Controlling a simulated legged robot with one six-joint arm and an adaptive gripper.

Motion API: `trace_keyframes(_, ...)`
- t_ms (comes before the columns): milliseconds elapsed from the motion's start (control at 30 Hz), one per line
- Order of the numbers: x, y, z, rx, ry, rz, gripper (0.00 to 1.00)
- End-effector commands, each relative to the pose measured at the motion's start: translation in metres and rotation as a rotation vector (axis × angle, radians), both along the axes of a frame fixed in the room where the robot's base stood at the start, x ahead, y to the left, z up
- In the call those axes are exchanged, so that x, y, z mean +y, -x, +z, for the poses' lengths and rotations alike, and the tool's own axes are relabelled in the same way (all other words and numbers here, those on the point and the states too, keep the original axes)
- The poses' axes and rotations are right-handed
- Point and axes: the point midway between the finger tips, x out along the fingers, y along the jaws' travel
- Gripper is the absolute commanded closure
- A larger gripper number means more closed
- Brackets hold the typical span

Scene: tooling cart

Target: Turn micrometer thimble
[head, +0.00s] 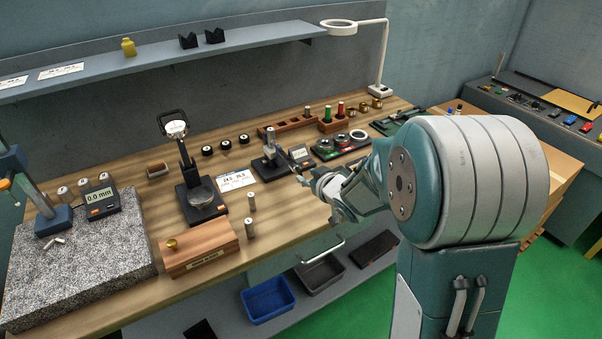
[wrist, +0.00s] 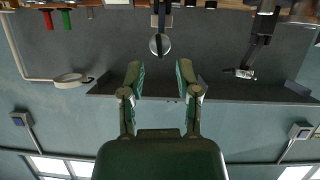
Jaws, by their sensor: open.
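The micrometer stands in a dark stand (head: 271,167) at the middle of the wooden bench, with a small display beside it. In the wrist view, which is upside down, a round silver end that looks like the thimble (wrist: 160,44) shows just beyond and between my fingertips. My gripper (wrist: 160,76) is open, with its two green fingers apart and nothing between them. In the head view my gripper (head: 308,181) is just right of the micrometer stand. I cannot tell from the head view whether it touches; there the thimble is mostly hidden by the gripper.
A dial gauge stand (head: 201,196) and a wooden box (head: 199,247) are to the left. A granite plate (head: 75,255) fills the far left. A tray with colored rings (head: 340,145) is behind the gripper. A lamp (head: 383,60) stands at the back right. Bins (head: 268,300) sit below.

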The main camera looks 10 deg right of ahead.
Motion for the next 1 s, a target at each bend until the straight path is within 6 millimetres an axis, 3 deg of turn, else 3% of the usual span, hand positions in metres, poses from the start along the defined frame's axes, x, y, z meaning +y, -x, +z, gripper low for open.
trace_keyframes(200,-0.010,0.035,0.016,-0.003,0.000,0.000,0.58)
trace_keyframes(400,-0.014,0.053,0.023,-0.003,0.001,0.002,0.58)
trace_keyframes(1000,-0.012,0.052,0.023,-0.010,0.035,0.002,0.58)
